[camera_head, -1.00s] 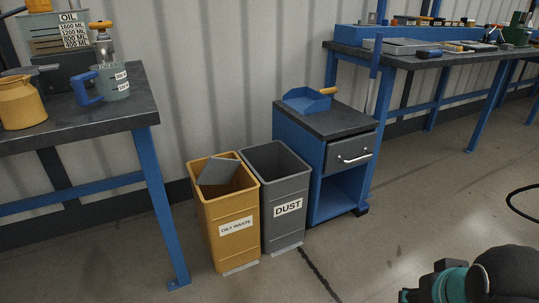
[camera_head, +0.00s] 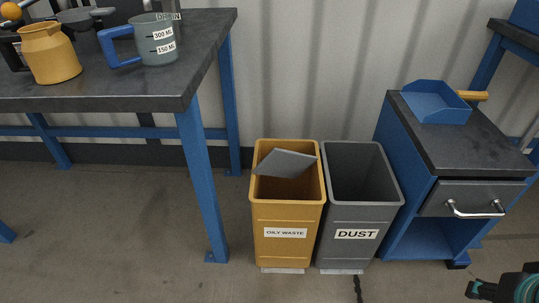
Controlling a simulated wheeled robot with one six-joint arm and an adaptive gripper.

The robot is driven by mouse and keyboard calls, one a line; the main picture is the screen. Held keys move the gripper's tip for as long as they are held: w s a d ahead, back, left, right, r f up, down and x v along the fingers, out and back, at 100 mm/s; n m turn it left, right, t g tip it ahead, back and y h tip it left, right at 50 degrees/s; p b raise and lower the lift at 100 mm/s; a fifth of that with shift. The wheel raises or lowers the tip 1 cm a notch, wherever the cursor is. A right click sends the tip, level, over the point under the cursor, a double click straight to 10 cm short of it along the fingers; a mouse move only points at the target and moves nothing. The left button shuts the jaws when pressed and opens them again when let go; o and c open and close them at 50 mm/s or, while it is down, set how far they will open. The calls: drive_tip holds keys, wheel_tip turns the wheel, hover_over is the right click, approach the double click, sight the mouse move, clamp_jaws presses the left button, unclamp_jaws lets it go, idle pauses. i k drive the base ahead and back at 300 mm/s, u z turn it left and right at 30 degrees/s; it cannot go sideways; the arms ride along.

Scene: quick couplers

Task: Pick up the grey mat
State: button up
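The grey mat (camera_head: 286,163) is a flat grey piece resting tilted in the mouth of the yellow bin labelled OILY WASTE (camera_head: 287,213). Part of my arm shows at the bottom right corner, well away from the mat.
A grey DUST bin (camera_head: 358,213) stands right beside the yellow bin. A blue cabinet (camera_head: 430,190) with a blue dustpan (camera_head: 436,103) on top is at right. A workbench (camera_head: 150,95) with jugs stands at left. The floor in front is clear.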

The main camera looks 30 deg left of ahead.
sight(278, 163)
drive_tip(key=u, duration=0.8)
drive_tip(key=i, duration=0.9)
drive_tip(key=u, duration=0.85)
